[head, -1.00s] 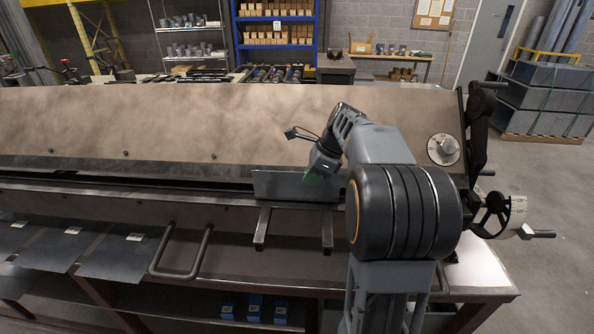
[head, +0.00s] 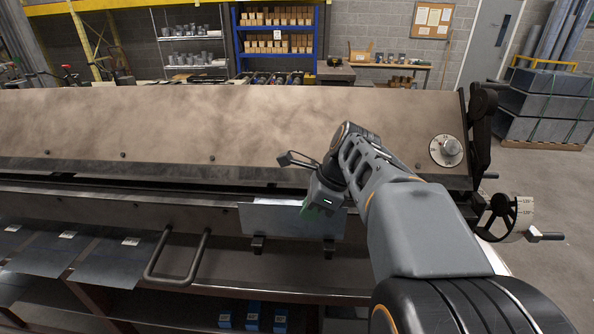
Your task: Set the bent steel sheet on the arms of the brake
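The bent steel sheet (head: 285,224) is a grey panel facing me, with a pale bent strip along its top edge. It is out in front of the brake's (head: 120,208) slot. My gripper (head: 317,209) comes down from the upper right onto the right half of its top edge and is shut on it; the fingertips are mostly hidden. The brake's left arm (head: 258,249) and right arm (head: 328,248) show only their ends below the sheet; the sheet covers the rest. I cannot tell whether the sheet touches them.
A bent tube handle (head: 180,278) sticks out left of the sheet. Flat labelled sheets (head: 110,262) lie further left. A dial (head: 445,150) and a handwheel (head: 502,216) are at the brake's right end. Blue boxes (head: 253,315) stand on the lower shelf.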

